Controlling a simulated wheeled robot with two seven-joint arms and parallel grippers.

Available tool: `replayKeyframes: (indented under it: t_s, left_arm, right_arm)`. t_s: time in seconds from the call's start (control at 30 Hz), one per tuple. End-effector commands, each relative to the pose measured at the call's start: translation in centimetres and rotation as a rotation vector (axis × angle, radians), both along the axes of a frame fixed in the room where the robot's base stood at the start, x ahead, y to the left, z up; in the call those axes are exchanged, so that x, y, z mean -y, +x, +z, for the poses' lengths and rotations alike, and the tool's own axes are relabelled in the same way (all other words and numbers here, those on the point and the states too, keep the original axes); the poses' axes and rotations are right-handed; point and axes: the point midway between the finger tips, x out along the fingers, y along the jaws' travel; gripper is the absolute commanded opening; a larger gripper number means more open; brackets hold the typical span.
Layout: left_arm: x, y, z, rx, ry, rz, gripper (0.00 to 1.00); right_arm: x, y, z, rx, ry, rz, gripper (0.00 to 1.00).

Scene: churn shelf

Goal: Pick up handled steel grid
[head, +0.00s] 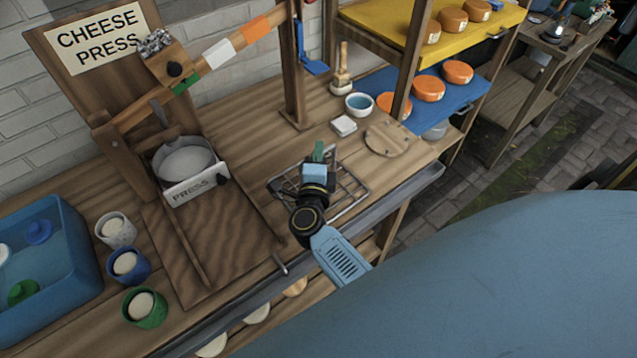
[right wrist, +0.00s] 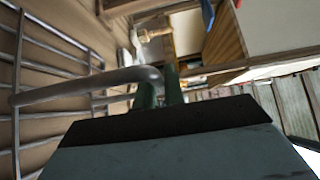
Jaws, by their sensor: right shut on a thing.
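The handled steel grid (head: 357,192) is a rectangular wire frame on the wooden bench, near its front edge. In the head view my right gripper (head: 318,153) is above the grid and covers its middle. The grid's bars (right wrist: 28,62) run along the left of the right wrist view, close to the wood. Its round steel handle (right wrist: 85,88) reaches in between the green fingers of my right gripper (right wrist: 160,92), which are shut on it. I cannot tell whether the grid touches the bench. My left gripper is not in view.
The cheese press, with a white mould (head: 195,180), stands left of the grid. A round wooden board (head: 388,140), a white block (head: 343,126) and a blue bowl (head: 359,104) sit behind it. Cups and a blue tub (head: 75,235) stand at far left. Shelves hold orange cheeses (head: 428,89).

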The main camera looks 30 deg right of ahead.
Motion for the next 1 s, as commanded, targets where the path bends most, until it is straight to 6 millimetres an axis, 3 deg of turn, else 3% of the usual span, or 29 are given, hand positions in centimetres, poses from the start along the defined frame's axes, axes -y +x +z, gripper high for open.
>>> replayKeyframes:
  t_s: [0.47, 0.8, 1.0]
  left_arm:
    - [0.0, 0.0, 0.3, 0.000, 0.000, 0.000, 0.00]
    - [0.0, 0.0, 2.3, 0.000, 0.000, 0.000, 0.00]
    - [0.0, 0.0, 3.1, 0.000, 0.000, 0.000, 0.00]
  right_arm:
    - [-0.1, 0.0, 0.7, -0.001, -0.001, 0.001, 0.00]
    - [-0.1, 0.0, 7.1, 0.005, 0.002, -0.002, 0.00]
    - [0.0, 0.0, 9.6, 0.004, 0.001, 0.000, 0.00]
